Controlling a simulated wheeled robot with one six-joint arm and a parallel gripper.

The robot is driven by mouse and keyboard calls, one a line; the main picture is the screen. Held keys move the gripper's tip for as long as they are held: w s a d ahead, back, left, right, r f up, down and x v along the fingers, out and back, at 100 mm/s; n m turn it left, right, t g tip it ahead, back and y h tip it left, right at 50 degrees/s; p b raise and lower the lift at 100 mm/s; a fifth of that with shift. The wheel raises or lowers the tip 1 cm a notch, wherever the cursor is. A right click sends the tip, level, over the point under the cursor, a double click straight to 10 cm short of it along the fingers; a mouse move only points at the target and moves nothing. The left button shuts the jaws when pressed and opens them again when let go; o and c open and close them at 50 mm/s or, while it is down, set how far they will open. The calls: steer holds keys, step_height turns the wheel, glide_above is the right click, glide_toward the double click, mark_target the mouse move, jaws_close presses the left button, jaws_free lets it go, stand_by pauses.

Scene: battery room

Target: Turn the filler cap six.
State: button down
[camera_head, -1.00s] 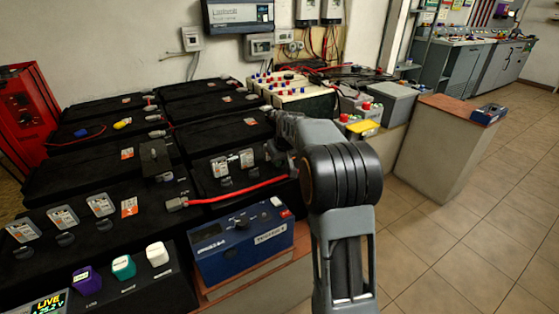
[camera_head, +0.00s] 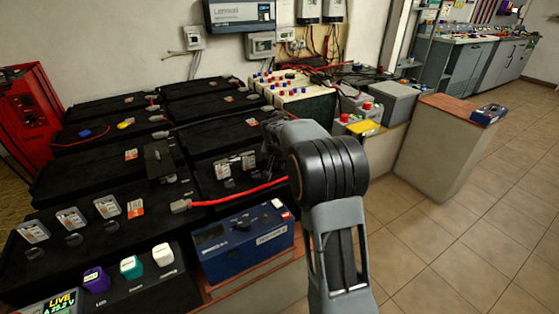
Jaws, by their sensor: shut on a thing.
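Round black filler caps, each with a small tagged plate behind it, run along the front batteries. Several stand on the left battery, such as one cap (camera_head: 111,226). Two more caps, one (camera_head: 229,184) and its neighbour (camera_head: 252,175), show on the right battery (camera_head: 215,200). My gripper (camera_head: 267,163) is at the right end of that row, low over the battery top and mostly hidden by my grey wrist. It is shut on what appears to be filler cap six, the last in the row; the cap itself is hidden.
A red cable (camera_head: 240,194) crosses just in front of the caps. A blue box (camera_head: 243,241) stands on a wooden ledge below. Purple, teal and white plugs (camera_head: 131,267) are at front left. A red cabinet (camera_head: 28,115) is far left. Tiled floor (camera_head: 440,235) is clear at right.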

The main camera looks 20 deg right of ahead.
steer(key=m, duration=0.2)
steer(key=m+g+h, duration=0.1)
steer(key=m, duration=0.2)
steer(key=shift+w+a+m+g+h, duration=0.25)
steer(key=shift+m+g+h, duration=0.05)
steer(key=shift+w+m+g+p, duration=0.2)
steer(key=shift+m+g+p, duration=0.6)
steer(key=shift+m, duration=1.4)
steer(key=c, duration=1.2)
jaws_free()
steer(key=shift+a+r, duration=0.1)
steer(key=p+v, duration=0.1)
steer(key=v, duration=0.3)
steer(key=p+v, duration=0.1)
steer(key=v, duration=0.4)
steer(key=p+v, duration=0.1)
steer(key=v, duration=0.3)
steer(key=shift+w+a+r, duration=0.15)
steer(key=shift+w+a, duration=0.05)
steer(key=shift+a, duration=0.2)
